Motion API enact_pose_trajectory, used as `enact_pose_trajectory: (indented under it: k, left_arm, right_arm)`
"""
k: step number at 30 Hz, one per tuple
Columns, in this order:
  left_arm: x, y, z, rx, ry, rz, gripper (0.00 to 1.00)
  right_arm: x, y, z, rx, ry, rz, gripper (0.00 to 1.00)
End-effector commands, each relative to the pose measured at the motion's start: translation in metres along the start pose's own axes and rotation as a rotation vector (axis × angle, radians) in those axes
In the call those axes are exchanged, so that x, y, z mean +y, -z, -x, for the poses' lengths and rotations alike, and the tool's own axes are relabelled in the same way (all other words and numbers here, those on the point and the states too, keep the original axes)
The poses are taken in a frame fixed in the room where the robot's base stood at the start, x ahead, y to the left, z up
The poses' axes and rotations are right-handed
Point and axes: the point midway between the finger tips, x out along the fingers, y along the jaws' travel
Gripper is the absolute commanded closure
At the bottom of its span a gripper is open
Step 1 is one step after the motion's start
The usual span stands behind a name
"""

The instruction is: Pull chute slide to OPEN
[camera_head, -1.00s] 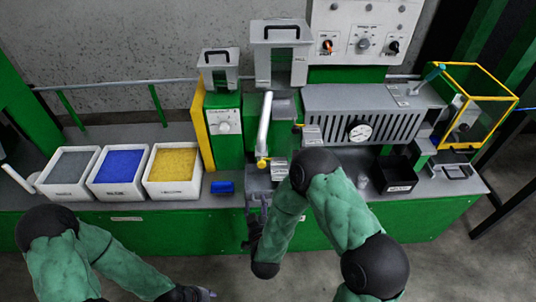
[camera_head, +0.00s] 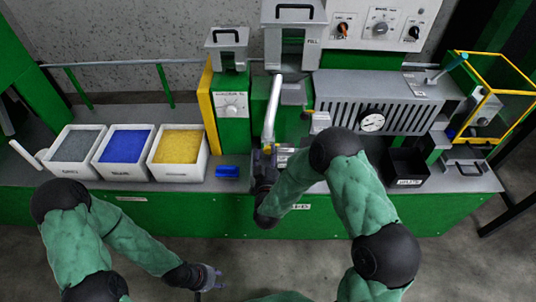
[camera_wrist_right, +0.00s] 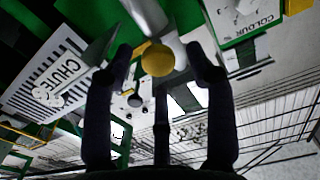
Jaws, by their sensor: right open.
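A pale lever (camera_head: 271,115) with a yellow ball knob (camera_wrist_right: 157,60) at its end stands at the middle of the green machine. My right gripper (camera_head: 266,160) is at the lever's lower end and covers most of the knob in the head view. In the right wrist view the open fingers (camera_wrist_right: 160,55) stand on either side of the knob; I cannot tell whether they touch it. A CHUTE label (camera_wrist_right: 60,75) shows left of the fingers there. I cannot make out which part is the slide. My left gripper (camera_head: 213,277) is low in front of the bench, apart from everything.
Bins of grey (camera_head: 76,146), blue (camera_head: 125,145) and yellow (camera_head: 178,146) material stand at the left. A small blue block (camera_head: 228,171) lies left of my right gripper. A black bin (camera_head: 406,168) and a yellow-framed box (camera_head: 490,95) stand at the right.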

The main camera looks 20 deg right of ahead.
Motion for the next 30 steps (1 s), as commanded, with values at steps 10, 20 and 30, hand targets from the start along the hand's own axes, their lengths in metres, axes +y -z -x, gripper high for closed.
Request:
enact_pose_trajectory:
  k: [10, 20, 30]
  left_arm:
    - [-0.001, 0.000, -0.003, 0.000, 0.000, 0.000, 0.60]
    - [-0.001, 0.000, -0.002, 0.000, 0.000, 0.000, 0.60]
    - [-0.001, 0.000, -0.003, 0.000, 0.000, 0.000, 0.60]
  right_arm:
    - [0.000, 0.000, -0.013, 0.000, 0.000, 0.000, 0.44]
    - [0.000, 0.001, -0.013, 0.000, 0.000, 0.000, 1.00]
    - [-0.001, 0.002, -0.002, 0.003, 0.002, -0.001, 1.00]
